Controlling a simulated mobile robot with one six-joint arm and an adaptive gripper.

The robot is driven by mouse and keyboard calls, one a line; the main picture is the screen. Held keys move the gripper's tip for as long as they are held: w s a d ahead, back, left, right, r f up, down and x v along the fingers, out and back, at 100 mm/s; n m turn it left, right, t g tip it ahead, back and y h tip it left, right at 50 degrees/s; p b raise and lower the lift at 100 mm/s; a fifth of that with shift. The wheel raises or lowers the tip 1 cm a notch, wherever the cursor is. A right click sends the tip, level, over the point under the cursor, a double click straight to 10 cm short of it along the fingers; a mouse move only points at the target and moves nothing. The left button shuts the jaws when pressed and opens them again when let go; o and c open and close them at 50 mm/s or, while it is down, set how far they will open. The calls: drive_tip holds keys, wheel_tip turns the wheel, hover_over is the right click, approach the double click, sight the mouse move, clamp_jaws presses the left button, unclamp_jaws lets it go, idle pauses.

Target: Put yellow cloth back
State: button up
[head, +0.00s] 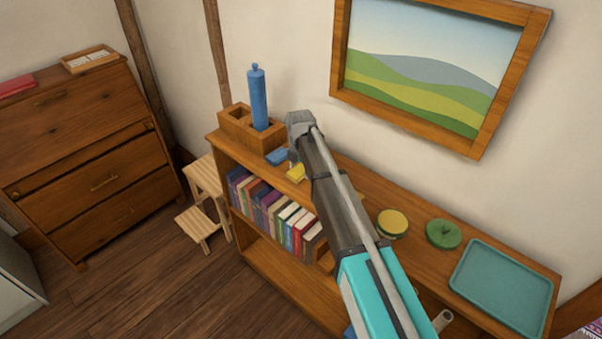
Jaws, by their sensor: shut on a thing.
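The yellow cloth (295,173) is a small folded piece at the left part of the bookshelf's top, just below the end of my arm. My gripper (294,158) points down there, and its fingers are mostly hidden behind my wrist and arm. It is shut on the yellow cloth. I cannot tell whether the cloth touches the shelf top or hangs just above it. A blue folded cloth (277,157) lies close by on the left. A wooden box with compartments (234,130) stands at the shelf's left end, with a tall blue bottle-like thing (259,98) in one compartment.
The bookshelf (352,178) also carries a yellow-topped round jar (392,223), a green round lid-like thing (443,234) and a teal tray (502,287). Books (270,208) fill the shelf below. A framed picture (430,70) hangs behind. A step stool (201,205) and dresser (85,155) stand left.

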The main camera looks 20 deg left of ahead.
sight(301, 168)
drive_tip(key=shift+f, duration=0.15)
drive_tip(key=o, duration=0.9)
drive_tip(key=shift+r, duration=0.2)
wheel_tip(301, 168, up, 12)
drive_tip(key=p, duration=1.2)
drive_tip(key=shift+d, duration=0.15)
idle(0.8)
